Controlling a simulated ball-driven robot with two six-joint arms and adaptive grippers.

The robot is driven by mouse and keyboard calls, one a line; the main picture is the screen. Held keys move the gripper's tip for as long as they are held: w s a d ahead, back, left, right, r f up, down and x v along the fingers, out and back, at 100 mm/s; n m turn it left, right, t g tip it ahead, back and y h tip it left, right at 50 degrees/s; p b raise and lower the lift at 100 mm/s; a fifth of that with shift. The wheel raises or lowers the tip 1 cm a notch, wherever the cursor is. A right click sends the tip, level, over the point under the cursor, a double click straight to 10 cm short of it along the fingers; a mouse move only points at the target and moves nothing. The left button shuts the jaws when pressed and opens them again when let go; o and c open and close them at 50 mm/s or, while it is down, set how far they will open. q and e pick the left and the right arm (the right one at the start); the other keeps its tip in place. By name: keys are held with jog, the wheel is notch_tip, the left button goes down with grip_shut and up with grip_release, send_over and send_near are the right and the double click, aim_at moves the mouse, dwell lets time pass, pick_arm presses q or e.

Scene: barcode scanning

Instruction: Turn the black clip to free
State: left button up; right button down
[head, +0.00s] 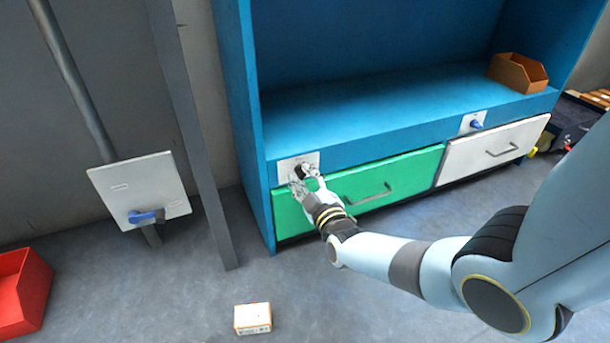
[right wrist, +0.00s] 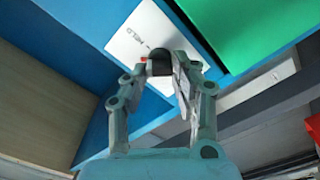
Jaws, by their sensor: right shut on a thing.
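The black clip (head: 301,171) is on a small white plate (head: 285,170) at the left end of the blue cabinet's front edge, above the green drawer. In the right wrist view the black clip (right wrist: 159,62) sits between my fingertips, beside a red mark and lettering that seems to read "HELD" on the white plate (right wrist: 140,32). My right gripper (head: 305,178) is shut on the clip; it also shows in the right wrist view (right wrist: 160,68). The fingers partly hide the clip. My left gripper is not in view.
The green drawer (head: 400,176) and white drawer (head: 478,160) are shut. A blue clip (head: 476,125) is on another plate at the right. A panel with a blue handle (head: 147,216) stands left. A small box (head: 252,318) and red bin (head: 22,290) are on the floor.

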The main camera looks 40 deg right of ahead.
jog(key=n, duration=0.3)
jog(key=shift+a+n, duration=0.1)
jog(key=shift+n, duration=0.3)
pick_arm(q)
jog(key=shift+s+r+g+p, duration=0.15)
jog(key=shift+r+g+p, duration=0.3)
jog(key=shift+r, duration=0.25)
pick_arm(e)
jog(key=shift+f+n, duration=0.2)
jog(key=shift+n, duration=2.1)
jog(key=c, duration=1.1)
grip_release()
jog(key=shift+o, duration=0.2)
jog(key=v, duration=1.2)
